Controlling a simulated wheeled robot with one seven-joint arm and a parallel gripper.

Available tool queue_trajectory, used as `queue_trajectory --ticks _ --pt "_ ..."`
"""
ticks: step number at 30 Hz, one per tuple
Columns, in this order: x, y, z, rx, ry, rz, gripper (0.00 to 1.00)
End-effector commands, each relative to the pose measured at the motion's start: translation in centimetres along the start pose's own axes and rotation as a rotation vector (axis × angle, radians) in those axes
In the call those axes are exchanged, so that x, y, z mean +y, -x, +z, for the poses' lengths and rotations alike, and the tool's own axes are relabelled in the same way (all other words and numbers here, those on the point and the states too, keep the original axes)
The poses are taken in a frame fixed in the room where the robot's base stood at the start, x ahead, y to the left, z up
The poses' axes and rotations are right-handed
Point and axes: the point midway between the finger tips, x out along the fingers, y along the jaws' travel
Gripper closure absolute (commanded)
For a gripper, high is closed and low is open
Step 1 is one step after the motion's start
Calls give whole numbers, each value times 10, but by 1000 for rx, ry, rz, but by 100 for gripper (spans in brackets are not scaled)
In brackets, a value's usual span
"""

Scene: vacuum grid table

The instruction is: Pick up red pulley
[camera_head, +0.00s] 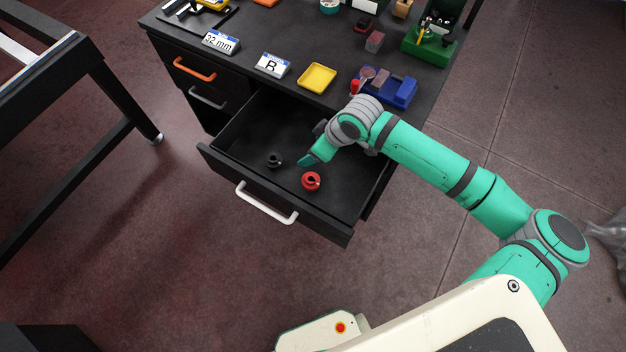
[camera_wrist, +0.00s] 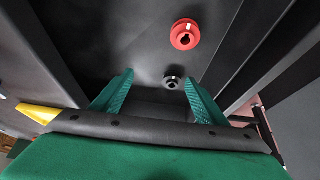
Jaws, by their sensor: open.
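The red pulley (camera_head: 311,181) lies on the floor of the open drawer, toward its front. It also shows in the wrist view (camera_wrist: 185,34), beyond my fingertips and a little right of centre. A black pulley (camera_head: 274,160) lies left of it in the drawer and shows in the wrist view (camera_wrist: 171,81) near my right finger. My gripper (camera_head: 307,160) is over the drawer, behind the red pulley and apart from it. In the wrist view my green fingers (camera_wrist: 158,80) are spread with nothing held between them.
The drawer (camera_head: 235,150) is pulled out, with walls around the pulleys and a white handle (camera_head: 267,205) in front. On the table above stand a yellow tray (camera_head: 317,77), a blue fixture (camera_head: 398,92), a green holder (camera_head: 430,45) and a "B" sign (camera_head: 272,66).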

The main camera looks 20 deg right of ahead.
Motion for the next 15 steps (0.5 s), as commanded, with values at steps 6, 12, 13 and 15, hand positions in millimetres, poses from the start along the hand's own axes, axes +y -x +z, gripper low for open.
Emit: queue_trajectory --ticks 6,12,13,15 --pt "-30 0 -10 -268 25 -38 33" --pt "-42 10 -9 -420 33 -37 33" --pt "-43 11 -9 -433 34 -36 33" --pt "-44 12 -7 -453 34 -35 33"
